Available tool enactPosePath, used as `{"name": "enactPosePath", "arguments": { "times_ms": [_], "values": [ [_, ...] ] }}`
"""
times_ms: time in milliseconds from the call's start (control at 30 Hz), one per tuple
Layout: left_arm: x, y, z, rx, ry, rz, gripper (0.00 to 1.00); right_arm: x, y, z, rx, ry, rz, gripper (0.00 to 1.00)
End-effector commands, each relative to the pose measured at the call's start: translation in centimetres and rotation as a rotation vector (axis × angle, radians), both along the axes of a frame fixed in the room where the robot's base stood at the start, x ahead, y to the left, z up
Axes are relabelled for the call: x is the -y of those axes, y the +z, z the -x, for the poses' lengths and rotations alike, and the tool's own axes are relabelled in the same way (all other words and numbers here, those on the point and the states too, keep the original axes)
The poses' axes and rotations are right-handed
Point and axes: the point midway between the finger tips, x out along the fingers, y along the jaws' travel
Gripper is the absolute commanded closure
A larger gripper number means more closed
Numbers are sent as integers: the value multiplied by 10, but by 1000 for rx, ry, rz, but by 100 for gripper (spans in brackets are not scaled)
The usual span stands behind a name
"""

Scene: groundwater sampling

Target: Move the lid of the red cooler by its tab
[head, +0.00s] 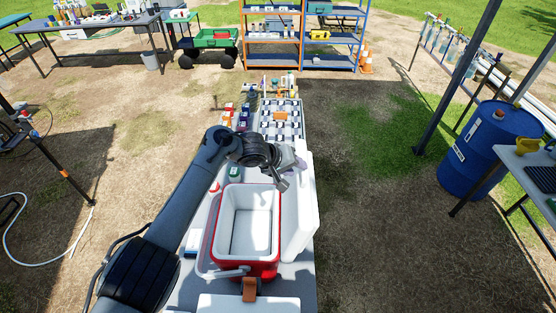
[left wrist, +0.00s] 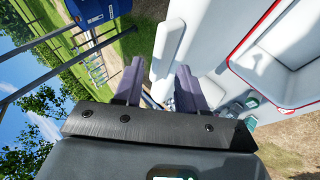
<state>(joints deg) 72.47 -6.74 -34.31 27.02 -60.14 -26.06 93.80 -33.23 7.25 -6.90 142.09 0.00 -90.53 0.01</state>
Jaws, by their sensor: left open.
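The red cooler (head: 273,268) stands open on the table, with its white inside bare. A white lid-like slab (head: 302,210) stands on edge along the cooler's right side. My left gripper (head: 284,181) is at the slab's far end, near the cooler's far right corner. In the left wrist view my left gripper (left wrist: 160,82) is open, with the end of the white slab (left wrist: 169,42) just beyond and partly behind its fingers. The cooler's red rim (left wrist: 240,42) lies to the right there. I cannot make out a tab on the slab. My right gripper is not in view.
The narrow table (head: 190,292) holds a white block with a brown strap (head: 249,289) at the near end. Small bottles and a checkered rack (head: 281,119) stand beyond the cooler. A blue drum (head: 490,150) is far right. Ground right of the table is open.

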Motion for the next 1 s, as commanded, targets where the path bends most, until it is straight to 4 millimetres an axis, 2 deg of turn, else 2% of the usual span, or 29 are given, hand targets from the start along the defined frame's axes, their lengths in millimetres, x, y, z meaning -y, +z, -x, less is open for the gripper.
{"name": "enactPosePath", "arguments": {
  "times_ms": [133,600,1000],
  "values": [
    [-10,10,5,4,0,-4,60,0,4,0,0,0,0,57],
    [-49,57,27,2,0,-2,60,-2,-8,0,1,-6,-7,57],
    [-57,66,32,0,0,-4,60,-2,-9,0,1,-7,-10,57]
  ]
}}
